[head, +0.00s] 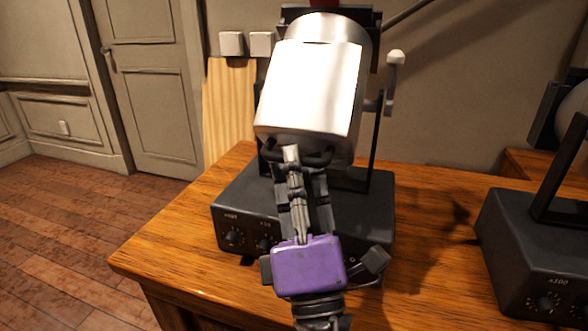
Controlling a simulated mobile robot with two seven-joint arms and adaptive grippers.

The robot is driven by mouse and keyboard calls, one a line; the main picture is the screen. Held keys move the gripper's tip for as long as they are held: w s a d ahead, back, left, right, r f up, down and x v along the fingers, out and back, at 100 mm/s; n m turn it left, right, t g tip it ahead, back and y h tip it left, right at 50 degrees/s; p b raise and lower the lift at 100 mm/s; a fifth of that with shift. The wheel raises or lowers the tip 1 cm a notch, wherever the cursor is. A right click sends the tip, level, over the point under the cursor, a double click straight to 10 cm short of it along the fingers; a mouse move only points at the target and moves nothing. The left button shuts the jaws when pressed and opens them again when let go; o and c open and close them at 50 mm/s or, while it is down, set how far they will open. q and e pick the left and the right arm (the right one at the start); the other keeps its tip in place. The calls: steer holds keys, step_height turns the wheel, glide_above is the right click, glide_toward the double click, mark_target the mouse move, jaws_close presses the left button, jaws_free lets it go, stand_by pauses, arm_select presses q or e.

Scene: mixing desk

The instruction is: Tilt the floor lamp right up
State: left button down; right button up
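The lamp (312,88) is a shiny metal housing held in a black yoke on a dark base box (245,205) with knobs. The base stands on a wooden desk. The housing leans, with its broad flat face toward me. A black bar handle (318,158) runs along the housing's lower edge. My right gripper (298,165), with a purple body, reaches up from below in front of the base. Its fingertips are at the handle and overlap it. Whether they are closed on the bar cannot be made out. My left gripper is out of view.
A second similar lamp on a dark base (535,255) stands at the right edge of the wooden desk (165,255). A side lever (395,75) sticks out right of the first lamp. A wall with switches (231,43) and a door are behind. Bare desk lies between the bases.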

stand_by(0.3)
steer(key=v, duration=1.2)
